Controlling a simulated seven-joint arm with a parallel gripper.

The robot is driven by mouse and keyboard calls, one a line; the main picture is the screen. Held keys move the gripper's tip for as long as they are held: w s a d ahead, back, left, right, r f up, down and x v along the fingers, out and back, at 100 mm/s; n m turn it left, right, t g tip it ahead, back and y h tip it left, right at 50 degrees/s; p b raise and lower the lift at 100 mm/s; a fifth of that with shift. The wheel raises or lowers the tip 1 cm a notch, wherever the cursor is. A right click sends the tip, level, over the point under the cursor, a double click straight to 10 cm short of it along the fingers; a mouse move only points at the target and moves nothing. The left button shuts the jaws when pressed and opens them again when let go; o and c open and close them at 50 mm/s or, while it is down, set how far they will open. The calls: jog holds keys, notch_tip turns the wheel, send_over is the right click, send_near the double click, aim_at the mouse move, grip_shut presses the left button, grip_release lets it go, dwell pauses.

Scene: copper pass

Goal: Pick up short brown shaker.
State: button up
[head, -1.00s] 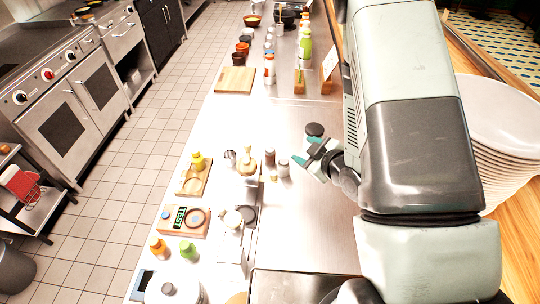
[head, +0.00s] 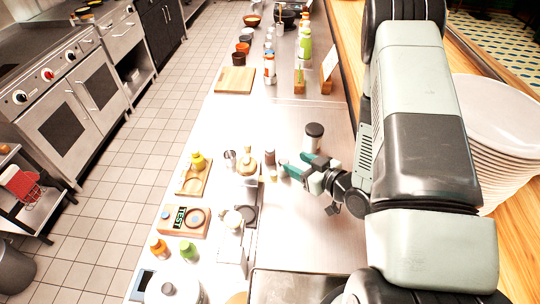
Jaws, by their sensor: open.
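The brown shaker (head: 270,158) stands upright on the steel counter, near the wooden-based bottle in the middle of the head view. My gripper (head: 295,162) is just right of it, with its teal fingertips apart and pointing left towards it. The jaws are open and nothing shows between them. A small gap appears to separate the shaker from the near fingertip. The shaker's lower part is partly hidden by small items in front.
A jar with a dark lid (head: 314,130) stands just beyond my gripper. Stacked plates (head: 500,130) stand right.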

aim_at(273, 152)
jog(key=shift+f, duration=0.5)
jog(key=x, duration=0.4)
jog(key=shift+w+a+f, duration=0.15)
jog(key=shift+w+a, duration=0.15)
jog(key=shift+r+x, duration=0.15)
jog(key=shift+x, duration=1.3)
jog(key=shift+r+x, duration=0.15)
jog(key=shift+x, duration=1.35)
jog(key=shift+w, duration=0.15)
jog(key=c, duration=0.8)
